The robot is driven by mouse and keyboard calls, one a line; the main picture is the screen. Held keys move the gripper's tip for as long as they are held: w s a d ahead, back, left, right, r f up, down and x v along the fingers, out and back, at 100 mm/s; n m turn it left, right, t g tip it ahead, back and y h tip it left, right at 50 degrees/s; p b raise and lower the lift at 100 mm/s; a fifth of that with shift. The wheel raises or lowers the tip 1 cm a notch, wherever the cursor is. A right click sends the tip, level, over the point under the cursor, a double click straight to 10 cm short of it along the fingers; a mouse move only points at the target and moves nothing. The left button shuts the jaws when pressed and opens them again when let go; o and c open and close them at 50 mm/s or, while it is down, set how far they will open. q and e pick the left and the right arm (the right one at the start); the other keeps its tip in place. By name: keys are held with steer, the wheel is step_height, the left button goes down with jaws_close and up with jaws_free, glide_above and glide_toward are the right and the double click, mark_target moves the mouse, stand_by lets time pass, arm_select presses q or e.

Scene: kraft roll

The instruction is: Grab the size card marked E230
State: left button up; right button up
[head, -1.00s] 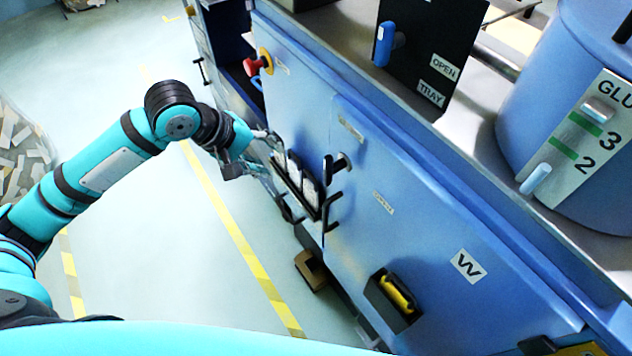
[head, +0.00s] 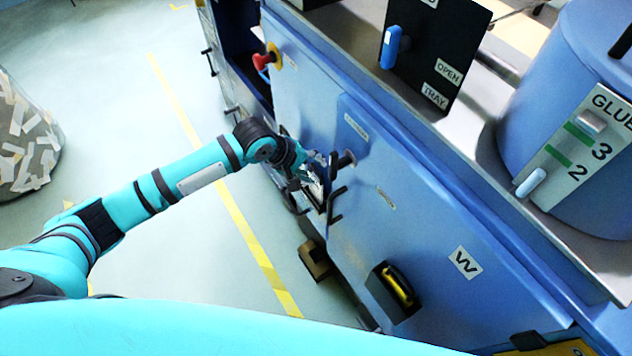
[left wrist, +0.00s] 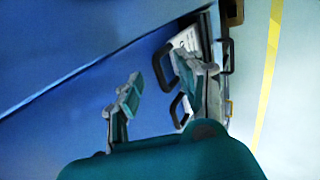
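My left gripper (head: 312,168) is at the card rack on the side of the blue machine and covers most of the cards in the head view. In the left wrist view its two fingers (left wrist: 157,92) stand apart with a gap between them, and I see nothing held there. White size cards (left wrist: 186,40) stand in the dark rack behind and beside the right-hand finger. Part of a dark mark shows on one, but I cannot read it, so I cannot tell which card is E230. My right gripper is in neither view.
The blue machine front (head: 385,215) carries a red knob (head: 266,60), a black holder with a yellow item (head: 394,292) and dark hooks beside the rack. A glue tank (head: 570,120) stands on top. A bin of paper scraps (head: 25,145) is at the far left. The floor between is clear.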

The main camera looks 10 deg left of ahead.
arm_select(q)
steer(key=shift+w+d+f, duration=0.25)
steer(key=shift+f, duration=0.25)
jaws_close()
steer(key=shift+r, duration=0.1)
